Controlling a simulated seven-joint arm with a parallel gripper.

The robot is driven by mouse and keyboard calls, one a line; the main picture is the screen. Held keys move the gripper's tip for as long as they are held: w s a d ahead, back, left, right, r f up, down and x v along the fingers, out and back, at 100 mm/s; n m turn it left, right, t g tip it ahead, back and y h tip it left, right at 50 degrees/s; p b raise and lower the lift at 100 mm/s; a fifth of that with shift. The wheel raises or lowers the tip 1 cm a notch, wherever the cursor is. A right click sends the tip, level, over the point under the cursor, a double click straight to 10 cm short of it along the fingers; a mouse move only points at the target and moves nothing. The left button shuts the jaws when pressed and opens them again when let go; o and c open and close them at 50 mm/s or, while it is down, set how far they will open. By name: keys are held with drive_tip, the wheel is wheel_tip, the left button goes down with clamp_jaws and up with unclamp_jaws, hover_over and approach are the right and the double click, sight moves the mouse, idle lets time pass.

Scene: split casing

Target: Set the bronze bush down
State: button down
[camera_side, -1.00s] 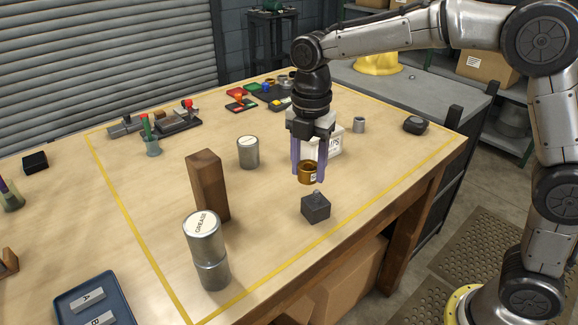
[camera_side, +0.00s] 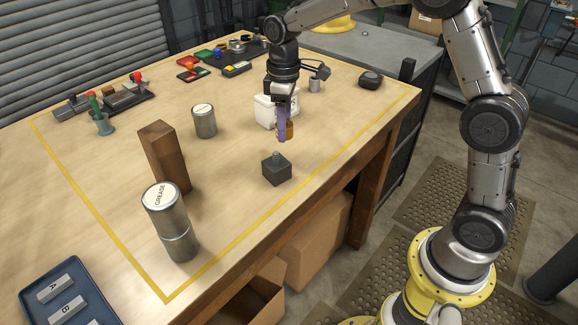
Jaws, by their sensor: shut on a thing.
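The bronze bush (camera_side: 290,130) is a small gold-brown ring, partly hidden behind a purple finger of my gripper (camera_side: 283,132). My gripper points down and is shut on the bush. It is just beyond a dark grey block (camera_side: 277,171) with a small peg on top, and above it in the picture. Whether the bush touches the table is hard to tell from this angle.
A white box (camera_side: 264,109) stands close behind my gripper. A tall wooden block (camera_side: 165,158), a grease can (camera_side: 165,208) on another can, and a lone can (camera_side: 204,121) stand to the left. Bare wood lies right of the grey block, inside the yellow line.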

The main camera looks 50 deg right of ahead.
drive_tip(key=m, duration=0.3)
drive_tip(key=shift+w+d+f+m, duration=0.25)
drive_tip(key=shift+w+d+m, duration=0.05)
drive_tip(key=shift+w, duration=0.05)
drive_tip(key=m, duration=0.5)
drive_tip(key=shift+w, duration=0.35)
drive_tip(key=s+f+n, duration=0.2)
drive_tip(key=s+f, duration=0.1)
drive_tip(key=shift+s+f, duration=0.25)
drive_tip(key=shift+n, duration=0.4)
drive_tip(key=d, duration=0.6)
drive_tip(key=shift+s+f, duration=0.25)
drive_tip(key=shift+f, duration=0.05)
drive_tip(key=a, duration=0.5)
drive_tip(key=shift+a, duration=0.2)
drive_tip(key=shift+s+a, duration=0.25)
drive_tip(key=shift+a, duration=0.05)
drive_tip(key=s+a+r+n, duration=0.2)
drive_tip(key=s+a+r, duration=0.1)
drive_tip(key=r, duration=0.3)
drive_tip(key=s+a+r+n, duration=0.2)
drive_tip(key=s+r, duration=0.1)
drive_tip(key=r, duration=0.2)
hover_over(252, 162)
drive_tip(key=s, duration=0.1)
drive_tip(key=shift+n, duration=0.3)
wheel_tip(252, 162, down, 8)
drive_tip(key=shift+d+r, duration=0.1)
drive_tip(key=shift+w+f, duration=0.5)
drive_tip(key=shift+f, duration=1.7)
